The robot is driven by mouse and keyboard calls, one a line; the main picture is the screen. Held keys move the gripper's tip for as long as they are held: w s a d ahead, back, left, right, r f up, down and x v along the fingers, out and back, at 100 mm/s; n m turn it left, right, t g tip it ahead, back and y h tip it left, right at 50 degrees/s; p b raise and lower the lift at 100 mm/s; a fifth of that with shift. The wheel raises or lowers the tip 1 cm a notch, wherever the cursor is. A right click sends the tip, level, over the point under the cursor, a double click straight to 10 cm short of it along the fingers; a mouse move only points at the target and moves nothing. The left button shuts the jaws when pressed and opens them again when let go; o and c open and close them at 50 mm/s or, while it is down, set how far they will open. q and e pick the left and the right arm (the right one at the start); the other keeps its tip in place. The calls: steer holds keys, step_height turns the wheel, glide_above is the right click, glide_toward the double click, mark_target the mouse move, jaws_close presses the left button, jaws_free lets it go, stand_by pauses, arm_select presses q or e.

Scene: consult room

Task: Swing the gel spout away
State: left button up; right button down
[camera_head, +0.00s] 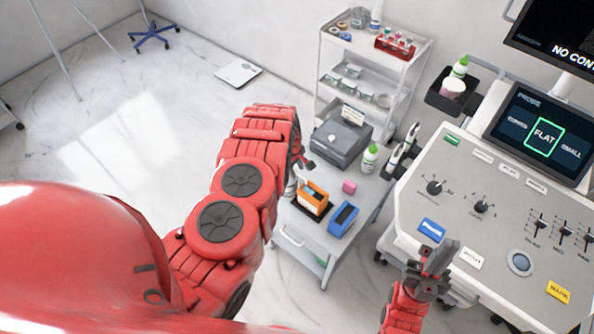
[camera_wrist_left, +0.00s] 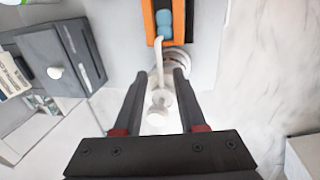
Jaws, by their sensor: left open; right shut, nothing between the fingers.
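The gel spout (camera_wrist_left: 159,60) is a thin white tube in the left wrist view. It runs up from a round white pump head towards an orange holder (camera_wrist_left: 149,22), and its tip is next to a blue object inside it. My left gripper (camera_wrist_left: 155,82) is open, with one dark finger on each side of the pump head and spout; contact cannot be told. In the head view my left gripper (camera_head: 303,163) is above the cart's left edge, and the white pump bottle is mostly hidden behind my arm. My right gripper (camera_head: 438,256) is shut and empty in front of the console.
The console (camera_head: 470,160) is at the right. Floor at the left is open.

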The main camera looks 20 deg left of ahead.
arm_select(q)
steer(key=shift+w+d+f, duration=0.1)
steer(key=shift+f, duration=0.5)
jaws_close()
stand_by(1.2)
